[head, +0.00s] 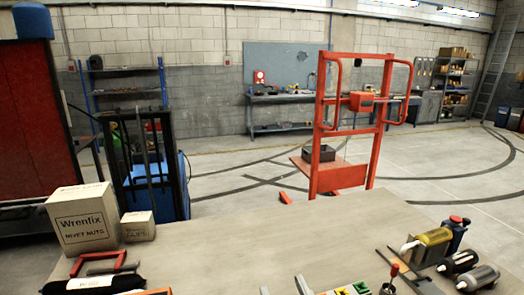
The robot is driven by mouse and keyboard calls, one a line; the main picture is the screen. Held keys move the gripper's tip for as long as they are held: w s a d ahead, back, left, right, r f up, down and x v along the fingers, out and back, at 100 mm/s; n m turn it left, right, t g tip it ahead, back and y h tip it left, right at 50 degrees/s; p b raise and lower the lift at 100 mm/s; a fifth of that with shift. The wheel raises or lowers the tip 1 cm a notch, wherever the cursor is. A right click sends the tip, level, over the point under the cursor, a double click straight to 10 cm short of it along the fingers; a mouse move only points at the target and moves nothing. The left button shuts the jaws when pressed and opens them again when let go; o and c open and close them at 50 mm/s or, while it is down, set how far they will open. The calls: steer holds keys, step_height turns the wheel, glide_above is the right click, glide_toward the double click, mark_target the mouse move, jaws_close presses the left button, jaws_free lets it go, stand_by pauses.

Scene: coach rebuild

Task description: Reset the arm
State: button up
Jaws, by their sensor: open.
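I cannot make out my gripper in the head view. Two small pale pieces, one upright (264,290) and one slanted (301,285), show at the bottom edge. They are cut off, and I cannot tell what they belong to. The workbench (230,235) fills the lower part of the view, and its middle is bare.
A Wrenfix carton (84,219) and a smaller box (137,226) stand at the bench's left, behind a red frame (97,262). A yellow cylinder (432,242) and dark bottles (478,277) lie at right. An orange trolley frame (325,130) stands beyond the bench.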

steer(key=s+d+f+m+g+h, duration=0.1)
steer(key=s+d+f, duration=0.4)
steer(key=s, duration=0.5)
steer(key=s+d+f+m+g+h, duration=0.1)
steer(key=s+d+f, duration=0.4)
steer(key=s, duration=0.6)
steer(key=s+d+f+m+g+h, duration=0.1)
steer(key=s+d+f, duration=0.4)
steer(key=s, duration=0.5)
steer(key=shift+s+d+m+g+h, duration=0.4)
steer(key=shift+d+m+h, duration=0.1)
steer(key=shift+h, duration=0.7)
